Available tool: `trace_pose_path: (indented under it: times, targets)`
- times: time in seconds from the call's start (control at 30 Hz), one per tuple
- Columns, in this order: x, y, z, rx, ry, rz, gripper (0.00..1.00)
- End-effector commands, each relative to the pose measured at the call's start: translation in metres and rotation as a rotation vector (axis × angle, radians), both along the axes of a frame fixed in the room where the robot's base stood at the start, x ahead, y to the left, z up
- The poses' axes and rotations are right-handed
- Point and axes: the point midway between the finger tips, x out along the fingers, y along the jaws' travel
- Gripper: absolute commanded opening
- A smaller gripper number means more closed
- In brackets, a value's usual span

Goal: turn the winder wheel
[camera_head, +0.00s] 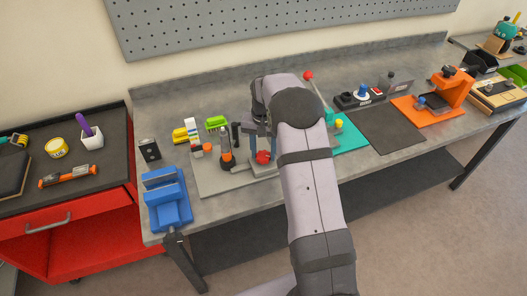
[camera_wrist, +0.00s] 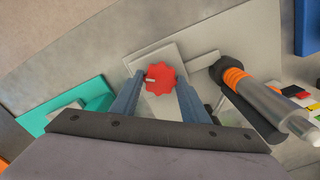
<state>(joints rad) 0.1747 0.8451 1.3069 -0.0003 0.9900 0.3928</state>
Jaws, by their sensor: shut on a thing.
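The winder wheel (camera_wrist: 160,78) is a red, lobed knob with a pale mark on its left side, on a light grey plate in the wrist view. My gripper (camera_wrist: 161,84) has one blue-grey finger on each side of it and is shut on its rim. In the head view the red wheel (camera_head: 263,157) shows low beside my gripper (camera_head: 258,146), partly covered by my wrist and arm. Exact finger contact is hard to see there.
A black and orange upright tool (camera_head: 226,150) stands close left of the wheel; it also shows in the wrist view (camera_wrist: 236,76). A blue vise (camera_head: 168,205) sits at the bench's front left. A teal mat (camera_head: 350,139) lies to the right. A dark mat (camera_head: 388,131) is bare.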

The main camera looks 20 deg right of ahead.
Motion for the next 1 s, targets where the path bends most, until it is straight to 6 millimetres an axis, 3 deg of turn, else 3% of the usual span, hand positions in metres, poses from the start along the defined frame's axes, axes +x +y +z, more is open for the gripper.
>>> trace_pose_path:
  times: [0.23, 0.27, 0.33, 0.73, 1.0]
  targets:
    - [0.001, 0.000, 0.001, 0.000, -0.002, 0.001, 0.19]
    - [0.001, 0.000, 0.001, 0.000, -0.002, 0.001, 0.46]
    - [0.001, 0.000, 0.001, 0.000, -0.002, 0.001, 0.60]
    - [0.001, 0.000, 0.005, 0.000, -0.004, 0.001, 0.60]
    - [0.002, 0.000, 0.035, -0.001, -0.007, 0.001, 0.60]
